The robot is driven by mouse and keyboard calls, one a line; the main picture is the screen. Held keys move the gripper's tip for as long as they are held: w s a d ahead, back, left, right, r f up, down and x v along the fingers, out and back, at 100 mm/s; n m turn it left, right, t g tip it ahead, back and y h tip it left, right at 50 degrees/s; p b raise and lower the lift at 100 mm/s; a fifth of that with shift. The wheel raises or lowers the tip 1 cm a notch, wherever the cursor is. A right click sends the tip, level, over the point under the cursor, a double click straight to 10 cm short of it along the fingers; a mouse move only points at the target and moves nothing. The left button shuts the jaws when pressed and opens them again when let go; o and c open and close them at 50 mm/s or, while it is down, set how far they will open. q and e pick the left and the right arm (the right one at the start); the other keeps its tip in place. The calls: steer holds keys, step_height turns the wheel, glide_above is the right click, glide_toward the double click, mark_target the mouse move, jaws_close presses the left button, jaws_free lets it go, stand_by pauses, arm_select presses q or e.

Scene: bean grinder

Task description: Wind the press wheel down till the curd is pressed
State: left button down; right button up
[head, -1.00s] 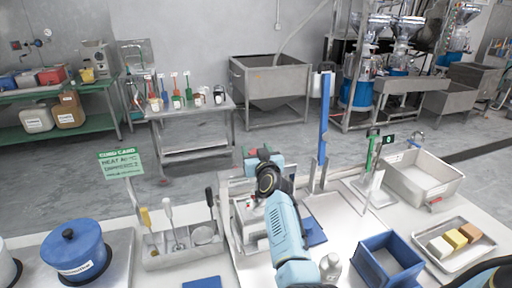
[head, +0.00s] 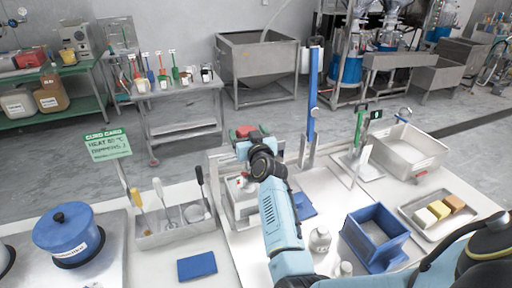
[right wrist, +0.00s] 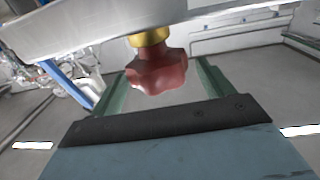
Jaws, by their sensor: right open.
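The red lobed press wheel (right wrist: 158,73) sits under a gold collar in the right wrist view, below a pale metal beam (right wrist: 120,25). It shows small in the head view (head: 245,131), above the metal press frame (head: 222,175). My right gripper (right wrist: 162,82) is open, with one green finger on each side of the wheel. Gaps show between the fingers and the wheel, so I see no grip. My right wrist and arm cover part of the press in the head view. I cannot make out the curd. My left gripper is not in view.
A utensil holder (head: 175,236) and a blue pot (head: 68,232) stand left of the press. A blue box (head: 375,235), a white bottle (head: 320,239) and a tray of blocks (head: 412,206) are on the right. A tall blue post (head: 313,95) rises behind.

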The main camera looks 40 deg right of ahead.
steer(key=v, duration=1)
steer(key=shift+s+f, duration=0.1)
